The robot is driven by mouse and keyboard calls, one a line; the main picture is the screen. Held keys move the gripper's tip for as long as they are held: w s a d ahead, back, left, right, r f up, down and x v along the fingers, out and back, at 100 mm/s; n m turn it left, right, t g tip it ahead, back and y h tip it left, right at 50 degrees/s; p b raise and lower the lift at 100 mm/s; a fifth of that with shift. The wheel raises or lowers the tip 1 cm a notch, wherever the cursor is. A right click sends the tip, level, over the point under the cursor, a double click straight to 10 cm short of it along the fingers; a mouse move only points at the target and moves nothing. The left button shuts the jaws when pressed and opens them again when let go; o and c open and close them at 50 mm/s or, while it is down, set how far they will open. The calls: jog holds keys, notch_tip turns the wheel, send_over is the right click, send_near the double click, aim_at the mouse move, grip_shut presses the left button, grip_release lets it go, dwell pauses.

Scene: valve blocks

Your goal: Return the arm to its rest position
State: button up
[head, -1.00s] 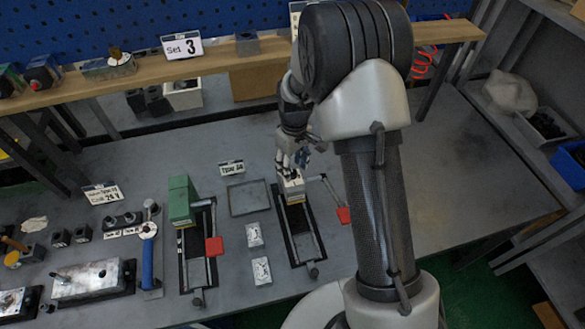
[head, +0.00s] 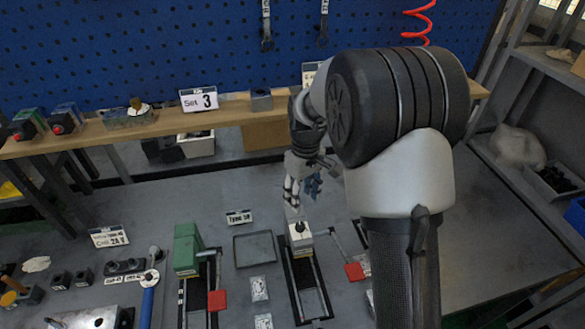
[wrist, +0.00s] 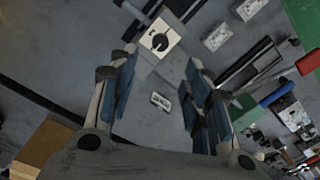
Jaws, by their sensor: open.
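My gripper (head: 302,190) hangs over the bench, open and empty. In the wrist view its blue-padded fingers (wrist: 160,62) are spread apart, with bare bench between them. A pale block with a dark round hole (head: 300,232) sits in the right-hand clamp fixture (head: 309,289), just below and apart from my gripper. The block also shows beyond the fingertips in the wrist view (wrist: 164,44). My arm rises at the right of the head view and hides part of the bench.
A green block (head: 187,250) stands in the left fixture beside a red handle (head: 217,300). An empty square tray (head: 255,249) lies between the fixtures. A wooden shelf (head: 235,113) with several parts and a blue pegboard (head: 170,45) stand behind. Shelving (head: 530,180) is at right.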

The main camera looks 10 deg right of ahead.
jog(key=s+r+m+t+b, duration=0.2)
jog(key=s+r+m+b, duration=0.15)
jog(key=s+r, duration=0.8)
jog(key=s+f+m+t+b, duration=0.2)
jog(key=s+f+b, duration=0.1)
jog(key=s, duration=1.3)
jog(key=shift+s+a+t+b, duration=0.2)
jog(key=shift+s+t+b, duration=0.2)
jog(key=shift+b, duration=0.3)
